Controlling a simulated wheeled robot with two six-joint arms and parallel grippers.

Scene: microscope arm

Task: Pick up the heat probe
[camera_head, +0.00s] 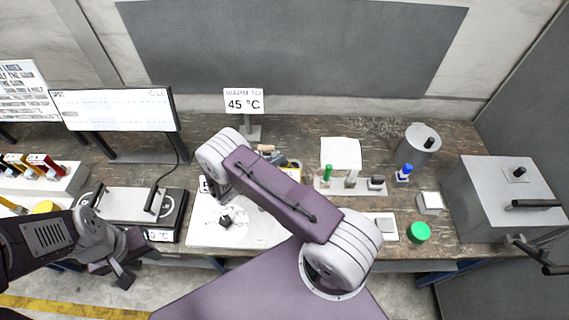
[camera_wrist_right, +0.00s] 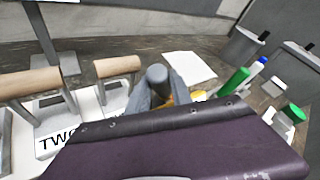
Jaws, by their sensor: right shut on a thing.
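In the right wrist view, my right gripper (camera_wrist_right: 160,92) is shut on a grey, round-topped upright thing (camera_wrist_right: 157,74), which looks like the heat probe. A little orange-yellow shows just behind the fingers. Its lower part is hidden by the fingers and my purple wrist. In the head view my right arm covers the gripper and most of what it holds. My left gripper (camera_head: 132,262) hangs low at the left, in front of the bench edge, empty, with its fingers apart.
Wooden-handled items (camera_wrist_right: 117,66) stand left of my right gripper. A rack with a green-capped tube (camera_head: 327,172) and a white sheet (camera_head: 341,153) lie to the right. A hot plate (camera_head: 172,216), a "WARM TO 45 °C" sign (camera_head: 244,101) and a grey box (camera_head: 500,190) occupy the bench.

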